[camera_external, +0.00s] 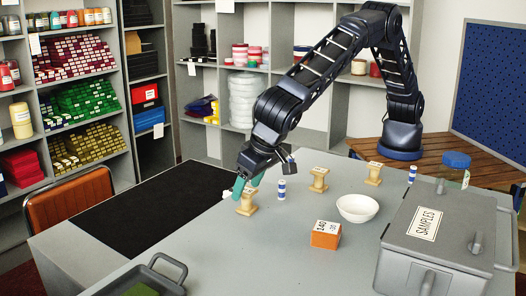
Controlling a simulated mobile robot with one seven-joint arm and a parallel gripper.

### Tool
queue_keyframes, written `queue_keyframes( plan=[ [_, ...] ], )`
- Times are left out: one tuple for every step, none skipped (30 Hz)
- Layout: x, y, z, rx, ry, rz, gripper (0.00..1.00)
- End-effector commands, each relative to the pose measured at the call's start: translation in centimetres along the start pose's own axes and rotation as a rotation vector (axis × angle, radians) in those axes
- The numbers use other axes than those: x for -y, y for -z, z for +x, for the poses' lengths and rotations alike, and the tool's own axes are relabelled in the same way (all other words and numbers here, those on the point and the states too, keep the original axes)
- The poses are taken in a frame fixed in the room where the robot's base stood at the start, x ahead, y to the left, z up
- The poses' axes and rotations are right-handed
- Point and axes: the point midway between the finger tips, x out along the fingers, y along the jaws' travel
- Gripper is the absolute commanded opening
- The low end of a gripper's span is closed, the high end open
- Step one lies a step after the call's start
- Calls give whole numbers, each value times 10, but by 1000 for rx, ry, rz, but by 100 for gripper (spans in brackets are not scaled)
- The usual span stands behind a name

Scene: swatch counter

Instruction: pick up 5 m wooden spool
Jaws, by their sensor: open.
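Three wooden spools stand on the grey counter: a left spool (246,207), a middle spool (319,181) and a right spool (373,174). Any length markings on them are too small to read, so I cannot tell which is the 5 m one. My gripper (244,187) has teal fingers and is open. It points down at the left spool, with its fingers at or just above the spool's top. The fingers partly cover that top, and I cannot tell whether they touch it.
A blue-and-white cylinder (282,190) stands right of the left spool. An orange block (326,235) and a white bowl (357,208) sit nearer the front. A grey lidded SAMPLES box (445,228) fills the right side. A dark-handled tray (168,272) lies front left. The front-middle counter is clear.

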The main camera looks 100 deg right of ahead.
Motion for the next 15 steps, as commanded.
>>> queue_keyframes(
  plan=[
    [-1,-1,5,0,-2,0,64],
    [-1,-1,8,1,-2,0,64],
    [-2,-2,13,1,-3,0,64],
    [-2,-3,17,1,-4,0,64],
    [-3,-3,21,0,-4,0,64],
    [-3,-4,27,0,-3,0,64],
    [-4,-4,32,0,-4,0,64],
    [-4,-4,36,-1,-4,0,64],
    [-4,-4,40,0,-3,0,64],
    [-3,-4,43,0,-3,0,64],
    [-3,-4,45,0,-2,0,64],
    [-3,-4,47,0,-1,0,64],
    [-3,-4,48,0,-1,0,64],
    [-3,-4,48,0,-1,0,64],
    [-3,-4,48,0,0,0,64]
  ],
)
